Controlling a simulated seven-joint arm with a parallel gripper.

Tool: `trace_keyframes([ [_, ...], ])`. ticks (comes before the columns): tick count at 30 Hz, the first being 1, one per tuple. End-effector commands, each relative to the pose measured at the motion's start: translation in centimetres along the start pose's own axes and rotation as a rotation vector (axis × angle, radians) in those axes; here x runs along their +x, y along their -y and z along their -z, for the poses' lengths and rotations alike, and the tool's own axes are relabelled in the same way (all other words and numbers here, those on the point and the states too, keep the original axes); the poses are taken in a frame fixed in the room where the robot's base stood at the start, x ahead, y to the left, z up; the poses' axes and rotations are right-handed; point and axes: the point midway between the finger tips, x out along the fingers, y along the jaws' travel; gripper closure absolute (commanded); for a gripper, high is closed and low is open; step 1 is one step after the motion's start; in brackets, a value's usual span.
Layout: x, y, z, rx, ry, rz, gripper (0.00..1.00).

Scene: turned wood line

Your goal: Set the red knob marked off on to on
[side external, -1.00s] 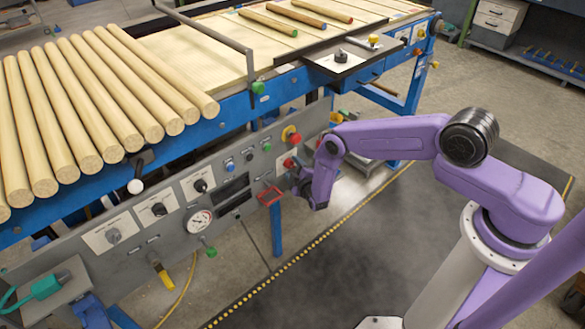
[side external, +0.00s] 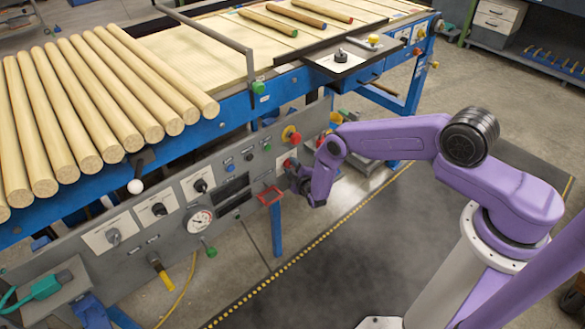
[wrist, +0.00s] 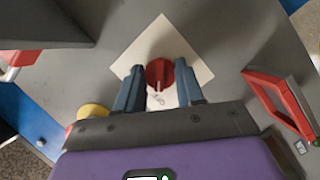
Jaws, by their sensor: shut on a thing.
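The red knob (wrist: 158,72) sits on a pale square plate (wrist: 150,42) on the grey panel. In the wrist view it lies between the two blue fingers of my gripper (wrist: 160,85), which is shut on it. A short pale mark on the knob points to the bottom of that view. Small lettering shows on the plate below the knob but is too small to read. In the side view the knob (side external: 289,163) is at the right part of the panel, with my gripper (side external: 297,170) up against it, its fingers largely hidden.
A red handle (wrist: 279,98) stands out from the panel near my gripper; it also shows in the side view (side external: 269,195). A red button on a yellow base (side external: 291,135) is above the knob. Black knobs (side external: 200,185) and a gauge (side external: 199,219) are further left.

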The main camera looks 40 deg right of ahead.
Motion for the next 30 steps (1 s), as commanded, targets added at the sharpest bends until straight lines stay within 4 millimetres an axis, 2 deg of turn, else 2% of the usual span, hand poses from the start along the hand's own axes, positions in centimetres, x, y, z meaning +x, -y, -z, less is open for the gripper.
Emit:
trace_keyframes([
  [11,0.05,-0.21,0.00,0.188,0.000,0.076,0.93],
  [30,0.14,-0.54,-0.18,0.745,-0.002,0.307,0.93],
])
